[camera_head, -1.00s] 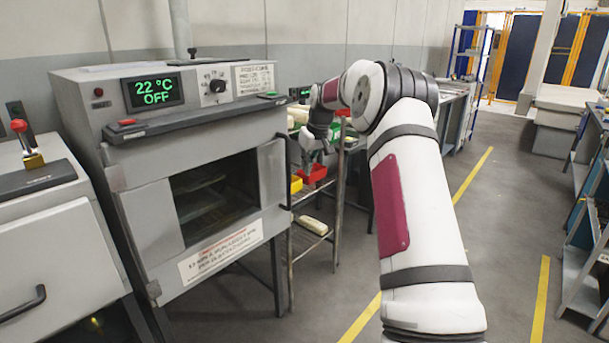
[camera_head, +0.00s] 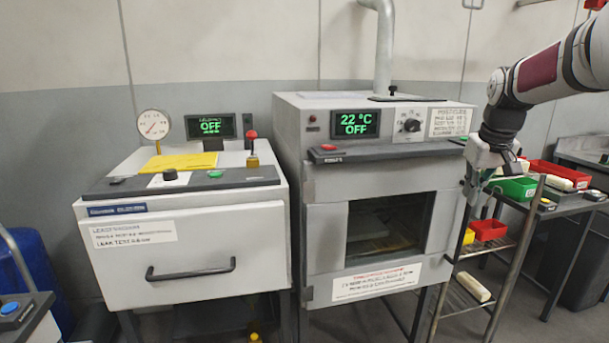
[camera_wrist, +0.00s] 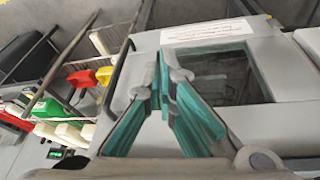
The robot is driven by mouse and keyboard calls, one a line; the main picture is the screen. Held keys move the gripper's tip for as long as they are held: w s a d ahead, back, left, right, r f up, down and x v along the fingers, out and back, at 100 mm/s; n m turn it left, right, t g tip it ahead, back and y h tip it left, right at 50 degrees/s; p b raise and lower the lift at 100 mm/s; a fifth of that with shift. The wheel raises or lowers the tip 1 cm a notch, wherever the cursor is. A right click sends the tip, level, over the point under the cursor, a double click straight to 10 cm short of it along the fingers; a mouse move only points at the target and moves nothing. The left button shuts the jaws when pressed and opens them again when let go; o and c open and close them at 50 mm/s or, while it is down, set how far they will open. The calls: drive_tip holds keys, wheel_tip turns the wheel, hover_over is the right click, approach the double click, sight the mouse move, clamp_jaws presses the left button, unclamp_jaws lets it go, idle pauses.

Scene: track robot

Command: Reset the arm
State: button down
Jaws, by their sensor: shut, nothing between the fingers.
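My arm comes in from the upper right in the head view. My gripper (camera_head: 476,190) hangs down at its end, in front of the right edge of the grey oven (camera_head: 308,200), left of the rack with bins. In the wrist view my gripper's teal fingers (camera_wrist: 163,72) come together at their tips with nothing held between them. Behind them the wrist view shows the oven front with its dark window (camera_wrist: 222,75). The oven display (camera_head: 356,124) reads 22 °C OFF. Whether the gripper touches the oven cannot be told.
A leak-test cabinet (camera_head: 190,250) with a drawer handle stands left of the oven. A blue object (camera_head: 32,275) is at the far left.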

drive_tip(key=s+a+r+p, duration=0.1)
drive_tip(key=s+a+r, duration=0.4)
drive_tip(key=s, duration=0.4)
drive_tip(key=s+a+r+p, duration=0.2)
drive_tip(key=s+a, duration=0.5)
drive_tip(key=s, duration=0.2)
drive_tip(key=s+a+f+p, duration=0.1)
drive_tip(key=s+a+f, duration=0.1)
drive_tip(key=s, duration=0.9)
drive_tip(key=s+a+f+p, duration=0.2)
drive_tip(key=s+a, duration=0.2)
drive_tip(key=s, duration=0.7)
drive_tip(key=shift+a+y, duration=0.3)
drive_tip(key=shift+y, duration=0.1)
drive_tip(key=shift+s, duration=0.1)
